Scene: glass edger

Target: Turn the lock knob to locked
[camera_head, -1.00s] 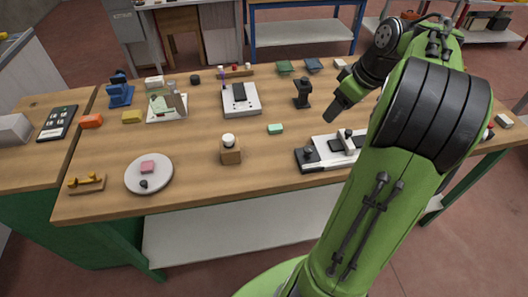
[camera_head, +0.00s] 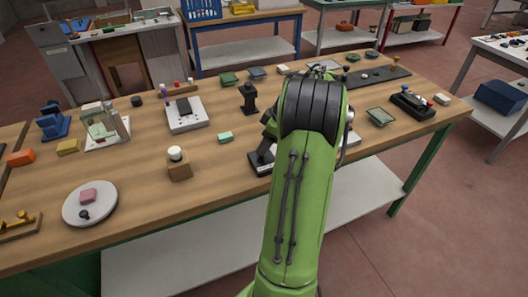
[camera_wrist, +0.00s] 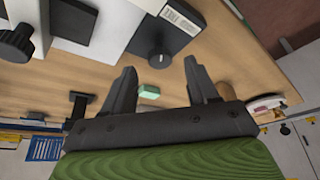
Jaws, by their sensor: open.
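In the wrist view a round black knob (camera_wrist: 158,56) stands on a dark end plate of a pale device (camera_wrist: 125,22). A printed label lies on the plate beside it. A second, larger black knob (camera_wrist: 17,43) shows at the left edge. I cannot tell from markings which is the lock knob or how it is set. My gripper (camera_wrist: 160,70) is open, its two fingers apart with the first knob seen between their tips; no contact is clear. In the head view the device's dark end (camera_head: 262,162) shows, while my arm hides most of it and the gripper.
A green block (camera_head: 225,137) and a wooden block with a white knob (camera_head: 178,163) stand left of the device. A black stand (camera_head: 248,98) is behind it. A green tray (camera_head: 380,117) lies to the right. Bare tabletop lies in front of the wooden block.

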